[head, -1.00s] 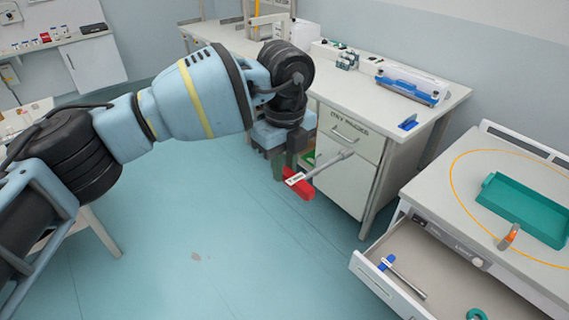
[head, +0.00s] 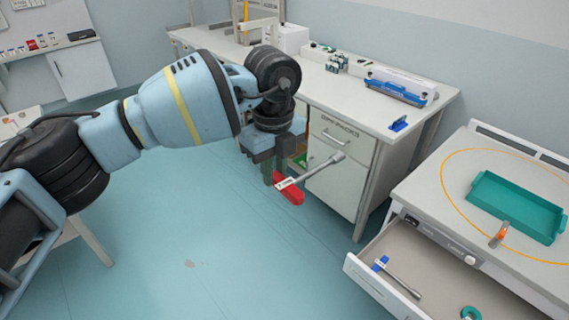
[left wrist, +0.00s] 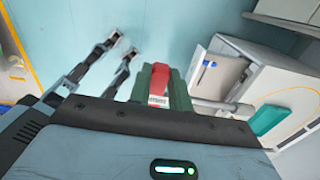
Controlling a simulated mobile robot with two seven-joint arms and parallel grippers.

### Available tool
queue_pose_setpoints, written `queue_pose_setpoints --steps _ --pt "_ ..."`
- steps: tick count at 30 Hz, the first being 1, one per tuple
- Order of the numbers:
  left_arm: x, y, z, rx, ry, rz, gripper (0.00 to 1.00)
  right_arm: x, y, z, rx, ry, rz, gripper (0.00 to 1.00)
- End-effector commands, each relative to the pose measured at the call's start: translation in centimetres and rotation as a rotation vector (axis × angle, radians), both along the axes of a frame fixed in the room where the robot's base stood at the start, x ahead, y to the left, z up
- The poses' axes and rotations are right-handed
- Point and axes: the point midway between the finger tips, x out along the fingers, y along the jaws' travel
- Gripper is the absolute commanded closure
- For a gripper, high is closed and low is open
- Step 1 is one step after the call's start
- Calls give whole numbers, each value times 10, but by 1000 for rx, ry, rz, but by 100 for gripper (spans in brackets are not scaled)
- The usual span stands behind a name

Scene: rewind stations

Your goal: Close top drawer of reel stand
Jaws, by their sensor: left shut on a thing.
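The reel stand (head: 420,182) is at the right in the head view. Its top drawer (head: 372,284) is pulled out and shows its inside. A blue-handled tool (head: 401,280) and a teal ring (head: 470,313) lie in it. The open drawer (left wrist: 226,68) also shows in the left wrist view. My left gripper (head: 275,174) is left of the drawer, well apart from it, over the floor. It is shut on a red-handled tool (head: 289,190) with a grey metal shaft; the red handle (left wrist: 159,78) sits between the fingers in the left wrist view. My right gripper is not visible.
A teal tray (head: 515,207) and a small orange item (head: 499,235) are on the reel stand's top. A white workbench (head: 395,110) with a cabinet below stands behind the gripper, holding a blue-and-white device (head: 397,87). The teal floor (head: 230,245) in front is clear.

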Motion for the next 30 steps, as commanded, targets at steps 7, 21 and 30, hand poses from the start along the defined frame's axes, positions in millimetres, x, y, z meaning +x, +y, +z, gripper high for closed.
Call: queue_pose_setpoints --steps 7,21,30 --pt "-2 21 -5 -8 0 -338 100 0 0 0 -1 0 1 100" --pt "-15 74 -18 -19 -4 -1269 100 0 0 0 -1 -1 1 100" --pt "-28 106 -26 -20 -10 -1865 100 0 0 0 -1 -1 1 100"
